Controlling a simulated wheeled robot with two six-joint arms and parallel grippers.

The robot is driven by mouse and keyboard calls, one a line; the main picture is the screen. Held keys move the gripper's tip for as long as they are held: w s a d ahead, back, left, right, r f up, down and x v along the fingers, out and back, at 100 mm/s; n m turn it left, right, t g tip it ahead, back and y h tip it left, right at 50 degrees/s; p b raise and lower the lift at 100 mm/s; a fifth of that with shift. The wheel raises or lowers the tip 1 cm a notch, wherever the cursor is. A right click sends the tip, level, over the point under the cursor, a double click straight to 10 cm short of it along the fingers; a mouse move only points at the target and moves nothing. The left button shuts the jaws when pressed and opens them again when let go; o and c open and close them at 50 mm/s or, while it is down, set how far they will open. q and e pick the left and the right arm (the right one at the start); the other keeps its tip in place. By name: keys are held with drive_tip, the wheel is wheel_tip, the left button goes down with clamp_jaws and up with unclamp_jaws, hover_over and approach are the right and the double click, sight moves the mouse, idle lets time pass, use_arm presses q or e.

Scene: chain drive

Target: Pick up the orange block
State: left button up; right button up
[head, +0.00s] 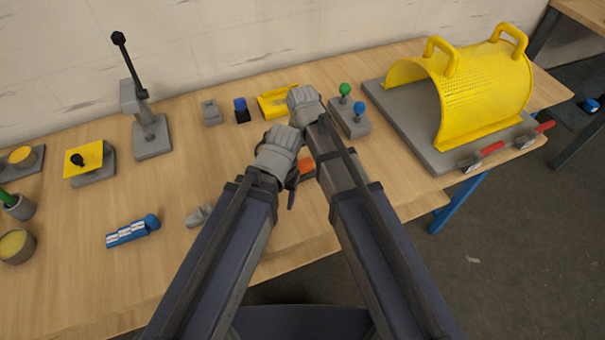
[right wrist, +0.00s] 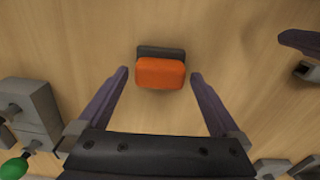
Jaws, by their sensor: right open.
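The orange block (right wrist: 160,74) lies against a dark grey piece (right wrist: 160,51) in the right wrist view. In the head view the orange block (head: 306,166) shows only partly between my two arms. My right gripper (right wrist: 159,76) is open, with one finger on each side of the block and gaps between them in the picture. I cannot tell how high its tips are above the block. My left gripper (head: 279,155) is to the left of the block in the head view. Its jaws are mostly hidden, and I cannot tell if they are open.
A grey base with green and blue knobs (head: 350,118) stands just right of my right gripper. A yellow bracket (head: 272,104) and a blue-topped part (head: 241,110) lie behind. A yellow guard (head: 478,92) stands at the right.

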wheel_tip(320, 180, down, 2)
drive_tip(key=shift+f+b, duration=0.1)
drive_tip(key=shift+b, duration=0.45)
drive_tip(key=c, duration=1.4)
